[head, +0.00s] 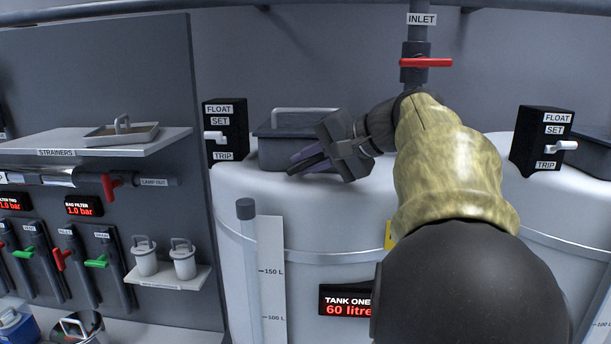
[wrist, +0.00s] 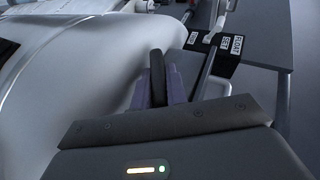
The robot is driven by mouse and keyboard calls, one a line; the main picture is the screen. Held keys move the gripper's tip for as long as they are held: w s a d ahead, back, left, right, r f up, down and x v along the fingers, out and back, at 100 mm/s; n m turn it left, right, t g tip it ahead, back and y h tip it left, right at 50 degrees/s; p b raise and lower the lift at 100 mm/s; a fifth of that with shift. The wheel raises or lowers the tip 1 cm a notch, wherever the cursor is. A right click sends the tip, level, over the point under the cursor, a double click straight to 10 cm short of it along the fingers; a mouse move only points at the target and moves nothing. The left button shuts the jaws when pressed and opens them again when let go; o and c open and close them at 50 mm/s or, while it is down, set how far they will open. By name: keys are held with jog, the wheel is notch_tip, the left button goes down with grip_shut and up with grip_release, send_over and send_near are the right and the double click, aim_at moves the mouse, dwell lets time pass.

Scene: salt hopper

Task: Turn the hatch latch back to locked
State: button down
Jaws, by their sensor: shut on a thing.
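The dark hatch (head: 275,147) with a pale bar handle (head: 305,111) sits on top of the white tank (head: 300,215), partly hidden behind my gripper. My gripper (head: 307,160) is at the hatch's front right, above the tank's shoulder. In the wrist view its purple fingers (wrist: 160,92) are closed on a dark, round-ended piece (wrist: 157,66), which seems to be the hatch latch. The latch's base and any lock marking are hidden, so I cannot tell its position.
A black float box (head: 225,130) stands left of the hatch, another (head: 545,140) to the right. An inlet pipe with a red valve handle (head: 426,63) hangs behind my arm. A strainer shelf (head: 90,140) and filter panel are at left.

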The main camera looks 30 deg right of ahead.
jog(key=shift+t+y+b, duration=0.3)
jog(key=shift+b, duration=0.1)
jog(key=c, duration=1.4)
grip_release()
jog(key=shift+f, duration=0.1)
